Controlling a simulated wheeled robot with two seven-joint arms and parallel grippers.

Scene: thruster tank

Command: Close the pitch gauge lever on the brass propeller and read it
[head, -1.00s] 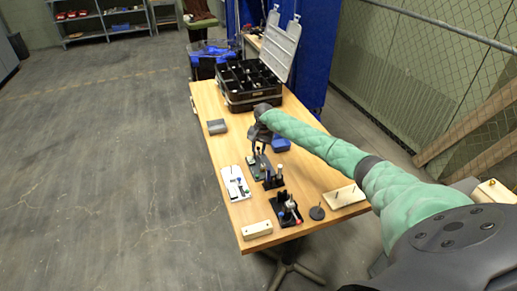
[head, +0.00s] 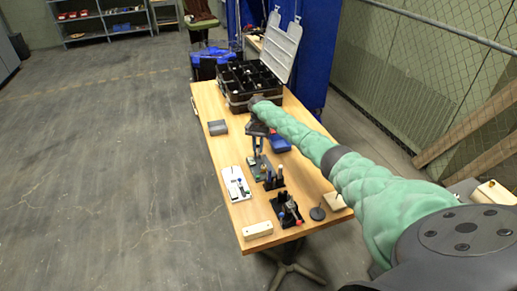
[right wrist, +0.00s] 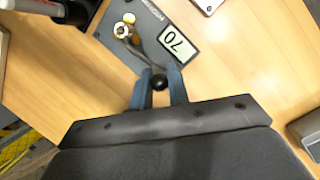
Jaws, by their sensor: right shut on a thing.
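The pitch gauge (right wrist: 155,20) is a dark grey plate with a small display (right wrist: 178,42) whose tilted digits look like 70. The brass propeller (right wrist: 122,30) sits on the plate beside the display. A thin lever (right wrist: 140,52) runs from beside the propeller to a black ball knob (right wrist: 159,82). My right gripper (right wrist: 160,84) is shut on the knob, one finger on each side. In the head view my right gripper (head: 257,151) is over the gauge plate (head: 265,172), partly hiding it. My left gripper is out of view.
A white tray (head: 229,178) lies left of the gauge. A black stand (head: 286,218), a dark round disc (head: 317,214) and wooden blocks (head: 257,230) are at the table's near end. A grey box (head: 217,127) and a black compartment case (head: 237,105) stand farther back.

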